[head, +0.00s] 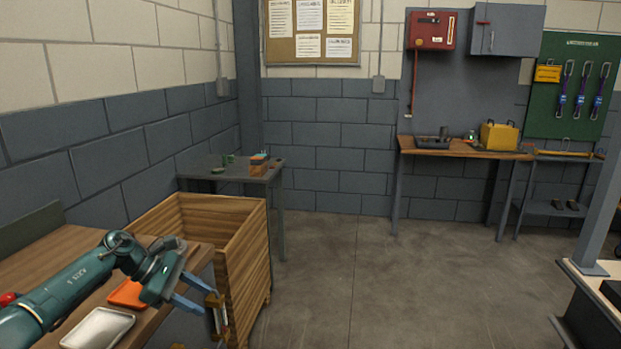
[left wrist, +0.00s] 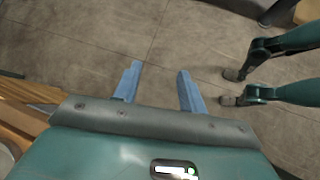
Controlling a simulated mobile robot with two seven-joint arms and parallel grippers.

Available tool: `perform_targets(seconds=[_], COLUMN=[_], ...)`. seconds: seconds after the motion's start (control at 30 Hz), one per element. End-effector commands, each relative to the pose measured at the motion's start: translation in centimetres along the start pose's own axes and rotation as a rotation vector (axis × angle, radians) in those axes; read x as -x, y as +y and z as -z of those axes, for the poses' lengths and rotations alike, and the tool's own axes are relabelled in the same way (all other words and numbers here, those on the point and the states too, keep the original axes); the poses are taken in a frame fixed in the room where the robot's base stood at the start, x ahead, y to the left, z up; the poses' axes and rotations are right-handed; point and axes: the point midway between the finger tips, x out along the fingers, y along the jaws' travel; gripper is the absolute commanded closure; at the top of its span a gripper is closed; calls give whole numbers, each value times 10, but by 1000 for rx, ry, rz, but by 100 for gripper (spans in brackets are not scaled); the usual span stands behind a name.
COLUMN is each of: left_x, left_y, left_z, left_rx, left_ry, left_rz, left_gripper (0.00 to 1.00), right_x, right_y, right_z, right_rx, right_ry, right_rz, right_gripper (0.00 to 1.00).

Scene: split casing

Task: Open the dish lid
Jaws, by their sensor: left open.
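I cannot make out a dish with a lid for certain. A pale shallow tray (head: 97,328) and an orange tray (head: 128,293) lie on the wooden worktop at the lower left. My left gripper (head: 207,303) is past the worktop's right edge, in front of the wooden crate. Its blue fingers are apart. In the left wrist view the left gripper (left wrist: 157,82) has nothing between its fingers, with bare floor beyond. A small brown-yellow piece (head: 219,318) shows by the fingertips in the head view; I cannot tell what it belongs to. My right gripper cannot be made out.
An open wooden crate (head: 248,243) stands right of the worktop (head: 60,255). Behind it a grey table (head: 200,163) holds small items, including an orange block (head: 258,165). A bench (head: 460,148) with a yellow case (head: 499,136) is at the back right. The middle floor is clear.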

Motion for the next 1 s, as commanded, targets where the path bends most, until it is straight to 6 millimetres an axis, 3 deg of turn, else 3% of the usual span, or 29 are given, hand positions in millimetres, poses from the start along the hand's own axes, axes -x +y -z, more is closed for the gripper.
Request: perform_targets(seconds=[0.03,0.1,0.2,0.3,0.4,0.5,0.67,0.77,0.8,1.0], left_x=[-40,-84,-128,-154,-168,-172,-170,-167,-166,-158], left_y=[-15,-32,-58,-83,-107,-131,-179,-218,-235,-308], left_z=[-15,-41,-74,-100,-114,-114,-89,-65,-57,-29], left_rx=[85,243,520,849,1219,1617,2296,2720,-2709,-2216], left_ry=[-100,-250,-466,-675,-870,-1047,-1297,-1430,1391,1052], left_rz=[-6,-29,-45,-39,-18,15,77,112,-116,-91], left_gripper=[59,59,59,59,59,59,59,59,59,59], right_x=[1,2,3,3,4,5,7,8,8,9], right_y=[1,2,4,4,5,6,6,7,7,9], right_z=[1,1,0,-2,-4,-4,-2,-2,-2,-7], right_rx=[0,0,1,1,0,0,-2,-4,-5,-7], right_ry=[-3,-7,-13,-22,-32,-36,-40,-44,-47,-62], right_rz=[-3,-6,-9,-11,-12,-14,-18,-20,-21,-27], right_gripper=[64,64,64,64,64,64,64,64,64,64])
